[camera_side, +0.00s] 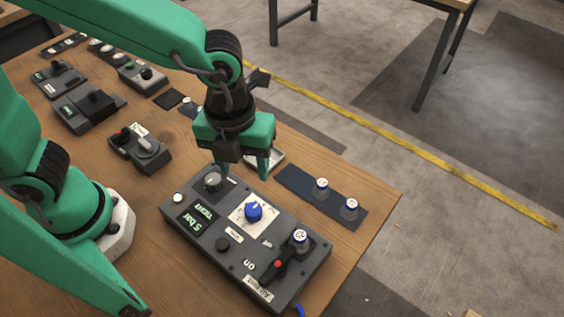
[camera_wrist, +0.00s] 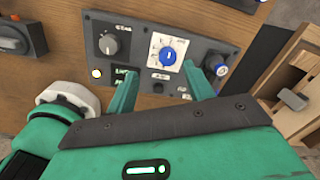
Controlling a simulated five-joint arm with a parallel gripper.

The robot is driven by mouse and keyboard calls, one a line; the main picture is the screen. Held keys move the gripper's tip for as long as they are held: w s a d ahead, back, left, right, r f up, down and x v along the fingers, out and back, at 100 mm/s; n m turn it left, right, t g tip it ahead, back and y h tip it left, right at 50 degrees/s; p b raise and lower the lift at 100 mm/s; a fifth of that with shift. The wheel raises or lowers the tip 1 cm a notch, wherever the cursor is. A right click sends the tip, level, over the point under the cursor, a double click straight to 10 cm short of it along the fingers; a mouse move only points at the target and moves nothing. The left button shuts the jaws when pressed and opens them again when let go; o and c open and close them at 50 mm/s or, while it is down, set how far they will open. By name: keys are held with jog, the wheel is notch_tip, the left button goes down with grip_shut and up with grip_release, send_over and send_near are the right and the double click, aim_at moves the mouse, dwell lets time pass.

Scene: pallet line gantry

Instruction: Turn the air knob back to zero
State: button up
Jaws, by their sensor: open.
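A blue knob (camera_side: 253,212) with a white pointer sits on a white dial plate on the dark control box (camera_side: 180,234); I take it for the air knob. It also shows in the wrist view (camera_wrist: 167,55). A lit display (camera_side: 196,219) on the box seems to read 5 bar. My gripper (camera_side: 243,174) is open and empty above the box's back edge, apart from the blue knob. In the wrist view its fingers (camera_wrist: 163,84) spread below the knob in the picture. A dark grey knob (camera_side: 212,181) is near the left finger; it also shows in the wrist view (camera_wrist: 108,44).
The box also carries a red-tipped lever (camera_side: 277,264) and a blue-and-white capped part (camera_side: 300,237). Two similar capped parts stand on a dark mat (camera_side: 295,180). Other small control units (camera_side: 140,147) sit on the wooden table to the left. Bare wood lies at the right edge.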

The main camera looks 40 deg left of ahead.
aim_at(253, 209)
jog(key=d+m, duration=0.1)
jog(key=s+d+f+m, duration=0.1)
jog(key=m, duration=0.1)
jog(key=shift+s+d+f, duration=0.1)
jog(key=shift+d+f, duration=0.05)
jog(key=shift+f, duration=0.15)
jog(key=shift+f, duration=0.15)
jog(key=shift+f, duration=3.75)
jog(key=shift+c, duration=0.2)
jog(key=c, duration=0.9)
